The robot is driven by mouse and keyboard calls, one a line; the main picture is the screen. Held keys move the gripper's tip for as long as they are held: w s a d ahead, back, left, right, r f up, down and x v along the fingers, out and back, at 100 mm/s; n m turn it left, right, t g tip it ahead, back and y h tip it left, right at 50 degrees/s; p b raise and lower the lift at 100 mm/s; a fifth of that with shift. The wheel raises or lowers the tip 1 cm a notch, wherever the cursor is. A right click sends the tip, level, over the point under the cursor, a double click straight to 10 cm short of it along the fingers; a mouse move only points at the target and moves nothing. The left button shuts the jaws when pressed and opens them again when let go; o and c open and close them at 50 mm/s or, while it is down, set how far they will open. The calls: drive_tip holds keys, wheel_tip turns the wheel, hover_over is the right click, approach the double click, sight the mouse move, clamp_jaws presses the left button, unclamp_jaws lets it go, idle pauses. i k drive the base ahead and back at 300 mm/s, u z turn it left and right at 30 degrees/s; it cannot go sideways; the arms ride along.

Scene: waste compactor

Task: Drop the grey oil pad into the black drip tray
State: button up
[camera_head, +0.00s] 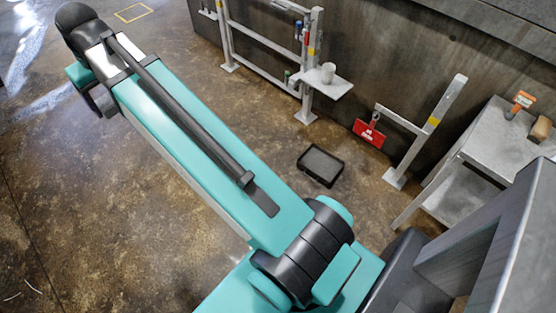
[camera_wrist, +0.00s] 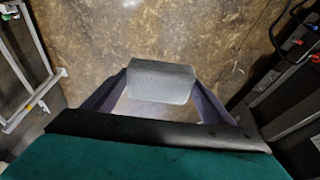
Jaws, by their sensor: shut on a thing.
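The grey oil pad (camera_wrist: 160,82) shows in the wrist view, held between the two dark fingers of my gripper (camera_wrist: 158,85). My gripper is shut on it, with a finger at its left and right sides. Bare floor shows behind the pad. The black drip tray (camera_head: 308,174) lies on the floor in the head view, right of the middle, beside my arm. The part of its inside that shows looks empty. I cannot make out the tray in the wrist view. My gripper and the pad are not visible in the head view.
A metal rail frame holds a small shelf with a light cup (camera_head: 328,72) on it. A grey table (camera_head: 500,137) stands at the right. Brown floor is clear at the left.

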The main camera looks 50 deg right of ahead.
sight(323, 165)
drive_tip(key=i, duration=2.05)
drive_tip(key=u, duration=0.55)
drive_tip(key=k, duration=0.1)
drive_tip(key=z, duration=2.8)
